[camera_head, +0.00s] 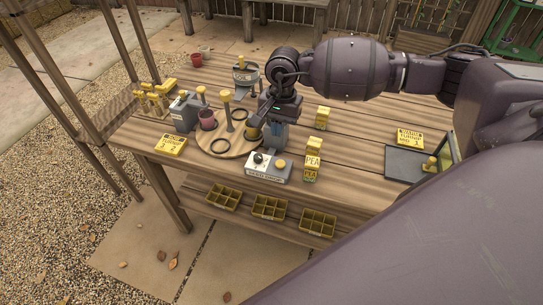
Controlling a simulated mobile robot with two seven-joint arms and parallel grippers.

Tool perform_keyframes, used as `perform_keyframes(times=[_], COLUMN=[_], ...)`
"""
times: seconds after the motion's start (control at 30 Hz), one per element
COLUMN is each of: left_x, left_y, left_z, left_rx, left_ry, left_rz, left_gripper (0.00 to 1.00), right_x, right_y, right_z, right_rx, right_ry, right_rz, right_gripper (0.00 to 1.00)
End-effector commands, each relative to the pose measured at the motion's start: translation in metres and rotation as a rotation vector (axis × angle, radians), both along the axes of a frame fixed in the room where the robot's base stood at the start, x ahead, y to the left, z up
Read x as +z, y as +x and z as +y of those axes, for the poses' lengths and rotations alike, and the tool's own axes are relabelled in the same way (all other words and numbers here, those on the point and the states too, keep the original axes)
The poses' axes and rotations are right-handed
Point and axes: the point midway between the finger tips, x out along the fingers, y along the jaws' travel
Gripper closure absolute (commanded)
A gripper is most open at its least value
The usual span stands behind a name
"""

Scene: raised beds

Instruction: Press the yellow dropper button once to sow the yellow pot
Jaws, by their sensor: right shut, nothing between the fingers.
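My right gripper (262,118) reaches in from the right and points down over the far right part of a round wooden board (222,150) on the table. It is shut and empty. Just below and left of it is a yellow pot (253,131), partly hidden by the gripper; I cannot tell whether they touch. A post with a yellow top (227,95) stands on the board, left of the gripper. I cannot tell which yellow part is the dropper button. A dark red pot (207,120) stands at the board's left. My left gripper is not in view.
A white control box (268,170) stands in front of the board. Yellow pea packets (312,167) stand to its right. Yellow signs (171,145) lie on the table (355,155), with a dark tray (405,165) at right. Yellow seed trays (268,207) sit on the lower shelf.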

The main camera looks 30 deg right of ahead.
Motion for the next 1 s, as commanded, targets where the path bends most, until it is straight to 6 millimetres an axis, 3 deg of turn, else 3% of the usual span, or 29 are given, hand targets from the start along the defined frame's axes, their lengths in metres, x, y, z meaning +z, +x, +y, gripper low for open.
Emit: perform_keyframes(times=[0.17,0.57,0.77,1.0], left_x=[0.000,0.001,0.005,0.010], left_y=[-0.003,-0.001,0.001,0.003], left_z=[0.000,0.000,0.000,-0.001], left_rx=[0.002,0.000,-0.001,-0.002], left_ry=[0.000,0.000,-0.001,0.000], left_rz=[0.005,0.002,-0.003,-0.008], left_gripper=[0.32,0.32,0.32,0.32], right_x=[0.011,0.008,-0.012,-0.054], right_y=[0.007,0.007,0.006,0.005], right_z=[-0.018,-0.018,-0.018,-0.017], right_rx=[0.035,0.036,0.034,0.034], right_ry=[-0.082,-0.083,-0.082,-0.082], right_rz=[-0.020,-0.020,-0.017,-0.016], right_gripper=[1.00,1.00,1.00,1.00])
